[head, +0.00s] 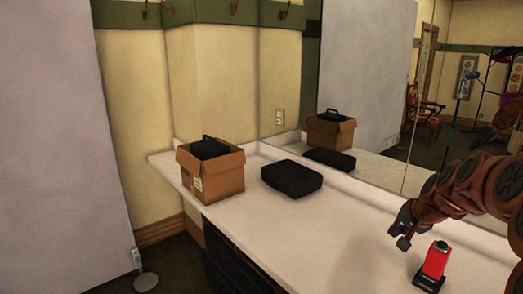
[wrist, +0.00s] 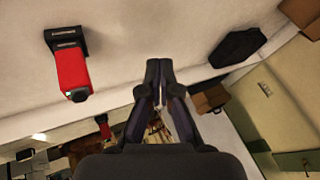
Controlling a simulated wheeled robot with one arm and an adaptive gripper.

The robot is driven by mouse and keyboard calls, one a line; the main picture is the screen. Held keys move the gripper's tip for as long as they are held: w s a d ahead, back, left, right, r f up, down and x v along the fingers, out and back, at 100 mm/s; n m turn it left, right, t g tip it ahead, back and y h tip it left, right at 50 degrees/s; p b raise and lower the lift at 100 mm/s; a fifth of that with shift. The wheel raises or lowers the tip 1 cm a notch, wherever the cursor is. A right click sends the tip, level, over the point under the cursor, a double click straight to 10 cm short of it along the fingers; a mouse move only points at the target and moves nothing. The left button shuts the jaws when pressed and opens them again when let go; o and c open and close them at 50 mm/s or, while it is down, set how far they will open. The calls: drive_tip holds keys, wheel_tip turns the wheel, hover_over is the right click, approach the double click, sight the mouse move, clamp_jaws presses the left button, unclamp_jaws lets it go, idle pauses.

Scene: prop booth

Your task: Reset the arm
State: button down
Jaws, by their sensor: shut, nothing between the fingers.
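My arm reaches in from the right edge of the head view, above the white counter (head: 300,225). My gripper (head: 402,243) is at its end, pointing left and down. In the wrist view my gripper (wrist: 159,68) has its two dark fingers together at the tips, with nothing held. A red upright object with a black base (head: 435,260) stands on the counter, just right of and apart from my gripper in the head view. In the wrist view this red object (wrist: 72,70) is at the upper left.
A cardboard box (head: 222,180) holding a black case (head: 208,149) stands at the counter's far left end. A flat black case (head: 292,178) lies beside it. A mirror (head: 380,110) runs along the counter's back. The counter's middle is clear.

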drive_tip(key=s+a+f+n+g+y, duration=0.1)
drive_tip(key=s+a+n+g, duration=0.1)
drive_tip(key=s+a, duration=0.6)
drive_tip(key=s+a+f+n+g, duration=0.1)
drive_tip(key=s+a+n+g, duration=0.15)
drive_tip(key=s+a, duration=0.6)
drive_tip(key=s+a+f+n+g, duration=0.1)
drive_tip(key=s+a, duration=0.1)
drive_tip(key=s, duration=0.4)
drive_tip(key=s+a+f+n+g, duration=0.1)
drive_tip(key=s+a+g, duration=0.1)
drive_tip(key=s, duration=0.5)
drive_tip(key=s+a+f+n+g+h, duration=0.1)
drive_tip(key=s+a+n, duration=0.1)
drive_tip(key=s, duration=0.5)
drive_tip(key=shift+a+f, duration=0.25)
drive_tip(key=shift+a, duration=0.5)
drive_tip(key=shift+a, duration=0.1)
